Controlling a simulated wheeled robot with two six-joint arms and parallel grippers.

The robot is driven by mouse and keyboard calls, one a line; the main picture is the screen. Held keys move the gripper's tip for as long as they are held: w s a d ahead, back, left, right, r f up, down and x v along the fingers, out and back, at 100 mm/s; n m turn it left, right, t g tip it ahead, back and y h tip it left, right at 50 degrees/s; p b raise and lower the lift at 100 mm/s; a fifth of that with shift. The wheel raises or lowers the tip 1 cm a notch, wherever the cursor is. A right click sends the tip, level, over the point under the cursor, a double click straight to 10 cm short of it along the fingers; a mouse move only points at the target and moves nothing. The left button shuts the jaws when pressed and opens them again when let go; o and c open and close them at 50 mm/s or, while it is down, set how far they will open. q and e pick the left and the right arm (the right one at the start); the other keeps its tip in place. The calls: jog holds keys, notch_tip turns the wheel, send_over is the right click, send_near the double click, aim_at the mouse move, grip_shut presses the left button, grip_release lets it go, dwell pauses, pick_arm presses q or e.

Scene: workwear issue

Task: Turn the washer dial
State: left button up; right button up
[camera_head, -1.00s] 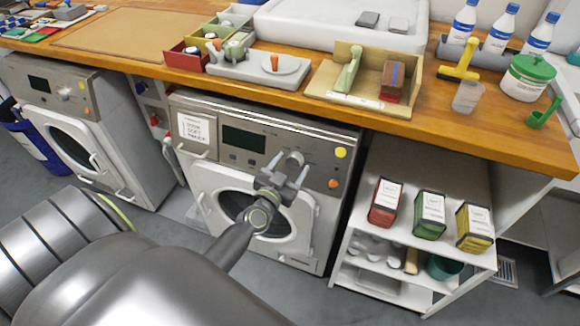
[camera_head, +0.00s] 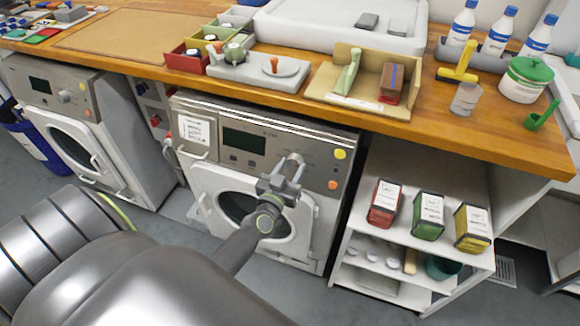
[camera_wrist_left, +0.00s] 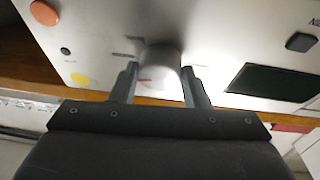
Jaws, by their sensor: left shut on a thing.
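The washer (camera_head: 270,120) under the worktop has a dark display, a round door (camera_head: 225,180), yellow and orange buttons and a pale round dial (camera_head: 294,158) on its front panel. My left gripper (camera_head: 288,170) is at the dial. In the left wrist view the dial (camera_wrist_left: 160,68) sits between the two fingers of my left gripper (camera_wrist_left: 159,75), which are shut on it. A short red mark shows on the dial's face. The fingers partly hide the dial in the head view. My right gripper is not in view.
A second washer (camera_head: 75,110) stands to the left. A white shelf (camera_head: 400,245) with red, green and yellow boxes stands to the right. The wooden worktop (camera_head: 440,118) overhangs the washers and carries trays, bottles and a tub (camera_head: 526,80).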

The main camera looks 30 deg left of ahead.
pick_arm(q)
jog(key=n+y+p, duration=0.1)
jog(key=n, duration=0.1)
jog(key=n+y+p, duration=0.1)
jog(key=n, duration=0.1)
jog(key=shift+d+r+n, duration=0.2)
jog(key=shift+n, duration=0.1)
jog(key=n+g+y+p, duration=0.1)
jog(key=n+p, duration=0.1)
jog(key=n, duration=0.1)
jog(key=n+p, duration=0.2)
jog(key=shift+d+n+g+y, duration=0.1)
jog(key=shift+n+g+y, duration=0.3)
jog(key=n+g+y+p, duration=0.1)
jog(key=n+p, duration=0.2)
jog(key=n, duration=0.2)
jog(key=shift+w+d+r, duration=0.1)
jog(key=shift+n+g+p, duration=0.6)
jog(key=shift+n+p, duration=0.5)
jog(key=shift+n, duration=0.4)
jog(key=o, duration=1)
jog(key=shift+d, duration=0.1)
